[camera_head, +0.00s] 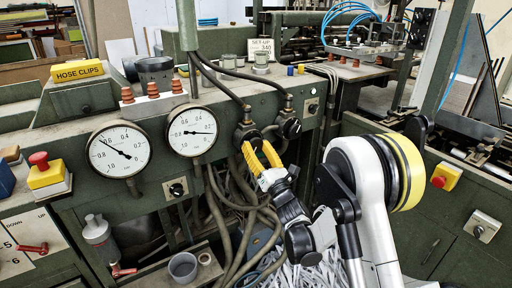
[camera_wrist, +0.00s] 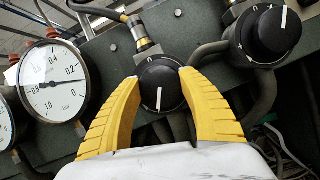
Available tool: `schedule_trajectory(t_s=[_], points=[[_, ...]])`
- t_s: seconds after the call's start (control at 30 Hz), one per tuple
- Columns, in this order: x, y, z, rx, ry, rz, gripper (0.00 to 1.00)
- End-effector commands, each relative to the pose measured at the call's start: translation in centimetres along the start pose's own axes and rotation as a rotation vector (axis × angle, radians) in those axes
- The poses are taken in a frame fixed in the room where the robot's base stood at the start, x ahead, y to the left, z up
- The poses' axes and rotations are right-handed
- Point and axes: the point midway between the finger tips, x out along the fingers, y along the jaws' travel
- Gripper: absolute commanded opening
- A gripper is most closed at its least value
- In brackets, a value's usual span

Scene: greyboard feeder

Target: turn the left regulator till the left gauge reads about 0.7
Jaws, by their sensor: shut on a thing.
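The left regulator (camera_head: 246,137) is a black round knob on the green panel. My gripper (camera_head: 257,146) has its yellow fingers shut on it. In the wrist view the left regulator (camera_wrist: 160,88) sits between both fingers, its white mark pointing down, away from the 0. The left gauge (camera_head: 120,149) has a white dial numbered in reverse; the thin end of its needle points upper left, between about 0.6 and 0.8. The right gauge (camera_head: 192,130) has its needle pointing right, near 0.1; it also shows in the wrist view (camera_wrist: 54,82).
The right regulator (camera_head: 289,127) is a similar knob close right of my fingers, its mark near the 0 in the wrist view (camera_wrist: 266,35). Hoses and cables (camera_head: 220,215) hang below. A yellow box with a red button (camera_head: 46,174) is at left.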

Motion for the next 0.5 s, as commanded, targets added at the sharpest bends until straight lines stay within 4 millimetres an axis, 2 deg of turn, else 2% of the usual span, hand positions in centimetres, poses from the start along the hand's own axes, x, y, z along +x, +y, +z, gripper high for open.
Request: schedule_trajectory(t_s=[0.5], points=[[0.05,0.00,0.07,0.040,-0.001,-0.016,0.17]])
